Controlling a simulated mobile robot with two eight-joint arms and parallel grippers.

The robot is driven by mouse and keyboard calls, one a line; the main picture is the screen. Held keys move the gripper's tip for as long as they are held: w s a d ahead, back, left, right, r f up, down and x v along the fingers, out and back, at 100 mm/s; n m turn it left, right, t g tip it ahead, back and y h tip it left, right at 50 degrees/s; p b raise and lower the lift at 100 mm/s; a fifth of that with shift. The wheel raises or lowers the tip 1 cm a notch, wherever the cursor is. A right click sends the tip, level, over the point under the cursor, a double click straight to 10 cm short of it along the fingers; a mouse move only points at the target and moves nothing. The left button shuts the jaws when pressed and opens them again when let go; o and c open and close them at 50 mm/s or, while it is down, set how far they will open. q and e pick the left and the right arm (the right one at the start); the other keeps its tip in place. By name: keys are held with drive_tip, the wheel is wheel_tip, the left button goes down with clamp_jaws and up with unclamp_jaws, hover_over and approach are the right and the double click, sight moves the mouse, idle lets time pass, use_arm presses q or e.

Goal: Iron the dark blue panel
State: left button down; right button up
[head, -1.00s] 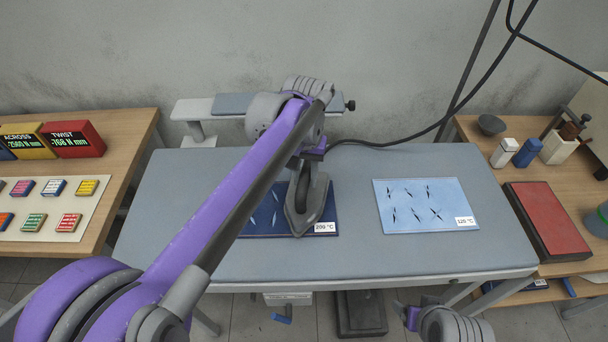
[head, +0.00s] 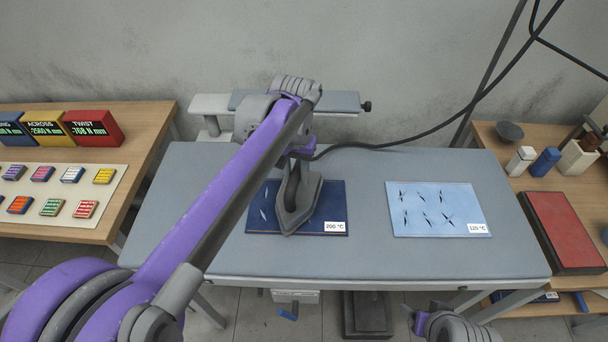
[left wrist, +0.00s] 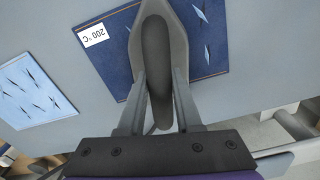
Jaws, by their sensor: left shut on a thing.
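The dark blue panel (head: 330,205) lies flat on the grey ironing table, with a "200 °C" label at its near right corner. The grey iron (head: 290,218) is over the panel, its tip toward the near edge; I cannot tell whether its sole touches the cloth. My left gripper (head: 296,158) is shut on the iron's handle. The left wrist view shows the fingers (left wrist: 160,100) on both sides of the dark handle, with creases (left wrist: 204,32) on the panel beside the iron. My right gripper (head: 415,318) is at the bottom of the head view, below the table's front edge, its jaws unclear.
A light blue panel (head: 440,225) with dark creases and a "120 °C" label lies to the right. The iron's cable (head: 400,140) runs up to the right. A narrow sleeve board (head: 340,102) stands behind. Side benches hold coloured boxes (head: 92,128) and a red pad (head: 566,228).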

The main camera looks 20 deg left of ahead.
use_arm(q)
drive_tip(key=s+a, duration=0.1)
drive_tip(key=a, duration=0.5)
drive_tip(key=shift+s+p, duration=0.15)
drive_tip(key=shift+p, duration=0.2)
drive_tip(key=shift+a, duration=0.2)
drive_tip(key=shift+s+a+r, duration=0.1)
drive_tip(key=shift+s+a, duration=0.05)
drive_tip(key=shift+a, duration=0.7)
drive_tip(key=shift+s+a+r, duration=0.1)
drive_tip(key=shift+s+a, duration=0.05)
drive_tip(key=shift+a, duration=0.65)
drive_tip(key=shift+w+f, duration=0.15)
drive_tip(key=shift+w, duration=0.15)
drive_tip(key=shift+w+d+f+p, duration=0.1)
drive_tip(key=shift+w+d+p, duration=0.1)
drive_tip(key=shift+d, duration=0.8)
drive_tip(key=shift+w+d+f+p, duration=0.1)
drive_tip(key=shift+w+d, duration=0.05)
drive_tip(key=shift+d, duration=0.8)
